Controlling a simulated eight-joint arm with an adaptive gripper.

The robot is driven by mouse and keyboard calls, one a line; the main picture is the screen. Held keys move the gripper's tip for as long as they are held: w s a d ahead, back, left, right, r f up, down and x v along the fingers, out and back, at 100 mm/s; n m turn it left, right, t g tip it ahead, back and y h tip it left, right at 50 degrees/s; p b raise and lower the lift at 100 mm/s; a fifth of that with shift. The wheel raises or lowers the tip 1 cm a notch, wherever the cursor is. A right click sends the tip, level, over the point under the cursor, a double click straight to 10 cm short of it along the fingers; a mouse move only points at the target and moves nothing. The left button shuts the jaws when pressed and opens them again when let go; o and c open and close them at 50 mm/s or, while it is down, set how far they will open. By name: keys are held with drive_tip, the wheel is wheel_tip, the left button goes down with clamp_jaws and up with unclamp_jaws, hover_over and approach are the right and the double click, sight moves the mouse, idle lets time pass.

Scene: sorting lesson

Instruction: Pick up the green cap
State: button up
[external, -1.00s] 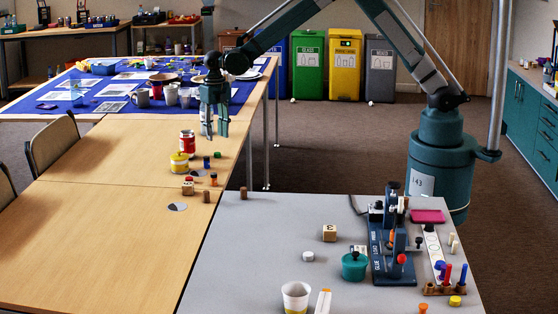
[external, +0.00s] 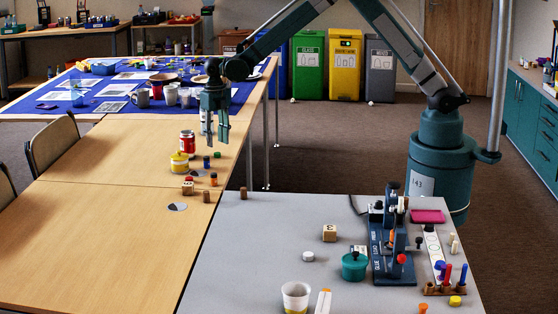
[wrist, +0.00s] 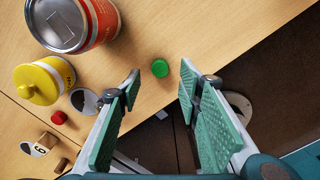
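The green cap (wrist: 160,68) lies on the wooden table in the wrist view, a little beyond my fingertips and in line with the gap between them. In the external view a small green thing (external: 217,155), which looks like this cap, lies just below my fingers. My gripper (wrist: 158,85) is open, its two green textured pads wide apart with nothing between them. In the external view my gripper (external: 216,140) points down above the table near its right edge.
A red can (wrist: 75,25) and a yellow lidded pot (wrist: 45,82) stand left of the cap. A red cap (wrist: 58,117) and a wooden cube (wrist: 42,144) lie nearby. The table edge (wrist: 240,57) is to the right. A blue piece (external: 206,162) stands close by.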

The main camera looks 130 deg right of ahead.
sight(217, 153)
drive_tip(key=shift+f+b, duration=0.7)
drive_tip(key=shift+f, duration=1.8)
drive_tip(key=shift+a, duration=0.1)
drive_tip(key=c, duration=0.7)
